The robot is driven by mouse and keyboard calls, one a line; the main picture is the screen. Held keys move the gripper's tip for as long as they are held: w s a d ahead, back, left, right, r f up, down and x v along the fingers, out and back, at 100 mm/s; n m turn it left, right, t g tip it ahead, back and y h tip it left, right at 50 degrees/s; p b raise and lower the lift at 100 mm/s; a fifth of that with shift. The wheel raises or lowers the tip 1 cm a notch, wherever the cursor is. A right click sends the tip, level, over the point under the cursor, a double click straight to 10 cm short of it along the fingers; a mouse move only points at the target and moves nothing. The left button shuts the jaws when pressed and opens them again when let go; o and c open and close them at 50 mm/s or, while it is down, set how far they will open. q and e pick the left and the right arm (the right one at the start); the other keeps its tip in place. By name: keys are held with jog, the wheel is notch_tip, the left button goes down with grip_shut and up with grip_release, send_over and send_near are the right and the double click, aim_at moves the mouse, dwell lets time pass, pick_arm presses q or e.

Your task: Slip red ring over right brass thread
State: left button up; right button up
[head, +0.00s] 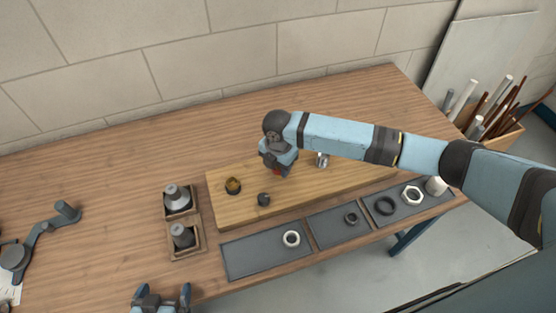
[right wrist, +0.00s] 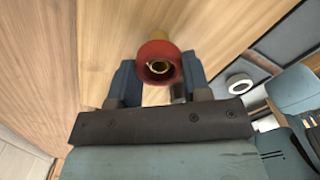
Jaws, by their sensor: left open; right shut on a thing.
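The red ring (right wrist: 146,52) sits between the fingers of my right gripper (right wrist: 159,76) in the right wrist view. In the head view only a sliver of red (head: 277,172) shows below my right gripper (head: 276,166), over the wooden board. A brass piece (right wrist: 160,68) shows inside the ring's opening, and brass (right wrist: 168,44) also shows past its far rim. I cannot tell whether the ring is around the thread or just lined up with it. In the head view this thread is hidden by my gripper. My left gripper (head: 161,296) is open and empty at the bottom edge.
The board (head: 225,208) also holds another brass fitting (head: 233,186), a dark fitting (head: 263,199) and a chrome piece (head: 321,160). Grey trays (head: 262,260) with rings and nuts line the front. Two wooden boxes (head: 187,250) hold grey parts at left.

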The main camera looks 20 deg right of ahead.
jog(key=shift+f, duration=0.1)
jog(key=o, duration=1.5)
jog(key=shift+c, duration=0.2)
pick_arm(q)
notch_tip(320, 180, up, 5)
jog(key=p, duration=0.5)
pick_arm(e)
notch_tip(320, 180, up, 5)
jog(key=shift+r, duration=0.1)
jog(key=shift+s, duration=0.1)
